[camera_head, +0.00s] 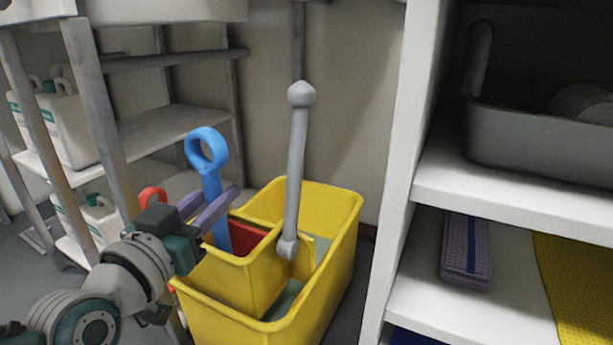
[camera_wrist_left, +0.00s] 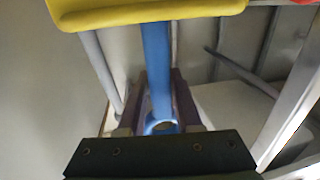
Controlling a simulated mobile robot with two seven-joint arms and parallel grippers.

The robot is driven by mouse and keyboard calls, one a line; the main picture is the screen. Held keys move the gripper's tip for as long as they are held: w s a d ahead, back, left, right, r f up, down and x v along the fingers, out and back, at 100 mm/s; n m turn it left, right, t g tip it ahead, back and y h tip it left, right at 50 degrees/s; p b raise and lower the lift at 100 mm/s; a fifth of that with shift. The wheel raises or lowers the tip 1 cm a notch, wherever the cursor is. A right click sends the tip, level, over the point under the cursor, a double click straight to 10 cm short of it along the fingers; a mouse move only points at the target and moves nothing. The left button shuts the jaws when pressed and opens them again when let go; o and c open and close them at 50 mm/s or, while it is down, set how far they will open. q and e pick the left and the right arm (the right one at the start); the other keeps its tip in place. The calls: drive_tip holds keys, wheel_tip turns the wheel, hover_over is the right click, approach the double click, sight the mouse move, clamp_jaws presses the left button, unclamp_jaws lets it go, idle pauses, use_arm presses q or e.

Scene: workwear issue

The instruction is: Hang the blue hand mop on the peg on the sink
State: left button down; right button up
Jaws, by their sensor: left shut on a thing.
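The blue hand mop (camera_head: 205,150) stands nearly upright, ring end up, in the yellow mop bucket (camera_head: 340,260); its lower end is hidden inside. My left gripper (camera_head: 217,197) is shut on the blue handle below the ring. In the left wrist view, the blue handle (camera_wrist_left: 156,70) runs between the two fingers (camera_wrist_left: 160,110), with the yellow bucket's rim (camera_wrist_left: 150,14) at the top of the picture. A pale basin-like body (camera_head: 150,10) at the upper left may be the sink; I cannot make out a peg on it. My right gripper is not in view.
A grey lever (camera_head: 296,170) with a knob rises from the bucket. A red ring handle (camera_head: 152,196) is behind my left gripper. A metal rack (camera_head: 165,128) with white jugs (camera_head: 62,125) stands left. A white shelf unit (camera_head: 510,205) holds a grey bin (camera_head: 540,140) and cloths at right.

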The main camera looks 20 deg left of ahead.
use_arm(q)
drive_tip(key=shift+w, duration=0.15)
idle(0.4)
drive_tip(key=shift+w+d+r, duration=0.1)
drive_tip(key=shift+w+r, duration=0.1)
drive_tip(key=shift+w, duration=0.5)
drive_tip(key=c, duration=0.5)
unclamp_jaws()
drive_tip(key=shift+s, duration=0.1)
